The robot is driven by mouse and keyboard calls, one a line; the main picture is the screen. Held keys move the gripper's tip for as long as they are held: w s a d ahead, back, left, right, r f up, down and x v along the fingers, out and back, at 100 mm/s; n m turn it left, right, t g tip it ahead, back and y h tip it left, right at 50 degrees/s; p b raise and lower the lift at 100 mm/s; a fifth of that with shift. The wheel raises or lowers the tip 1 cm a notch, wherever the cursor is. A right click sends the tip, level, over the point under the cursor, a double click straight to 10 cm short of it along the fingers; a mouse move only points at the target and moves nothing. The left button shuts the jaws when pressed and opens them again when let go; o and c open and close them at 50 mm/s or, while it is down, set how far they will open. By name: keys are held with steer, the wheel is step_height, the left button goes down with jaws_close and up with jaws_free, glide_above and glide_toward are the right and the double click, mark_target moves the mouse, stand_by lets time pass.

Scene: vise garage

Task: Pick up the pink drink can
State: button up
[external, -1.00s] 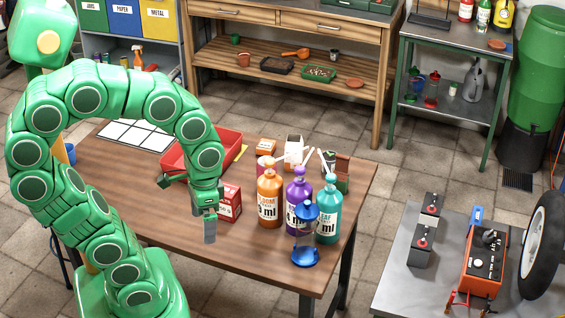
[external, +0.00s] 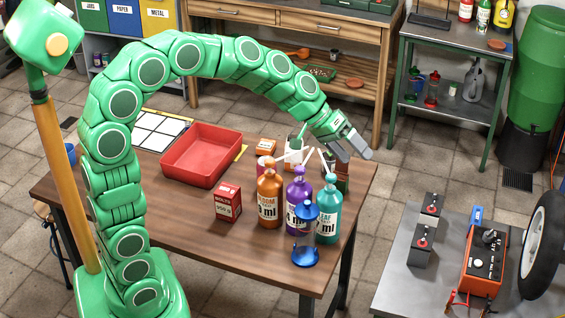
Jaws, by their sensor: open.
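A pink cylinder (external: 262,163), which looks like the pink drink can, stands on the wooden table behind the orange bottle (external: 269,205). Only its upper part shows; the bottle and its pump hide the rest. My gripper (external: 354,151) is open and empty. It hangs in the air near the table's far right corner, to the right of the pink cylinder and clear of it. Its fingers point down and to the right.
Purple (external: 298,213) and teal (external: 327,217) pump bottles and a blue hourglass-shaped item (external: 306,240) crowd the table's right side. A red box (external: 228,203) and a red tray (external: 168,164) stand to the left. The table's front left is clear.

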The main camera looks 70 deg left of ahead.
steer(key=w+a+f+n+t, duration=0.15)
steer(key=w+a+n, duration=0.25)
steer(key=w+a, duration=0.4)
steer(key=w+a+f+n+t+y, duration=0.1)
steer(key=a+f+n+y, duration=0.15)
steer(key=a, duration=0.75)
steer(key=w+a+f+n+t+y, duration=0.15)
steer(key=a+f+n, duration=0.25)
steer(key=a, duration=0.7)
steer(key=s+a+f+n+t, duration=0.1)
steer(key=s+a+f+n, duration=0.4)
steer(key=s+f+n, duration=0.65)
steer(key=s+a+f+n+t, duration=0.1)
steer(key=s+a+f+n, duration=0.3)
steer(key=s+f+n, duration=0.75)
steer(key=shift+w+d+r+m, duration=0.1)
steer(key=shift+w+d+m, duration=0.1)
steer(key=shift+w+m, duration=0.45)
steer(key=shift+w+d+r+m, duration=0.15)
steer(key=shift+w+m, duration=0.1)
steer(key=shift+w, duration=0.75)
steer(key=shift+w+d+r+m, duration=0.1)
steer(key=shift+w+d+m, duration=0.1)
steer(key=shift+w+m, duration=0.45)
steer(key=shift+w, duration=0.2)
steer(key=c, duration=1.3)
